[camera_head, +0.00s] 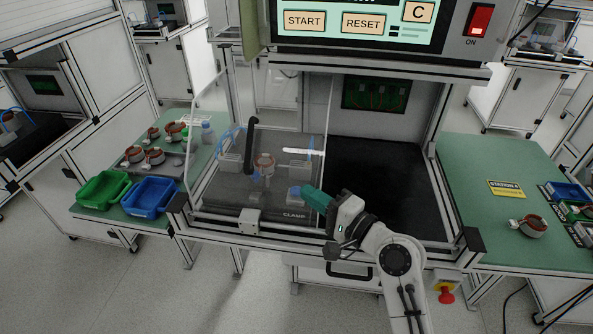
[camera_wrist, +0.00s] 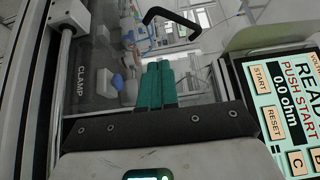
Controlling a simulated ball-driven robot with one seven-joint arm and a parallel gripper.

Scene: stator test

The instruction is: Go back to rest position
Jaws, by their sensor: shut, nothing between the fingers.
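My gripper (camera_head: 306,193) has teal fingers and is in front of the clear-covered clamp fixture in the head view. In the wrist view the two fingers of my gripper (camera_wrist: 157,72) lie side by side, shut with nothing between them. The clear cover (camera_head: 225,195) carries a black handle (camera_head: 252,145) and the word CLAMP at its front edge. My arm reaches in from the lower right. The gripper's fingertips look close to the cover, but I cannot tell whether they touch it.
The tester panel (camera_head: 360,22) hangs above; in the wrist view its screen (camera_wrist: 285,110) reads READY, PUSH START, 0.0 ohm. Green (camera_head: 103,190) and blue (camera_head: 150,196) bins stand left. A stator (camera_head: 529,226) lies on the right table (camera_head: 480,210). The black surface (camera_head: 375,190) beside the fixture is clear.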

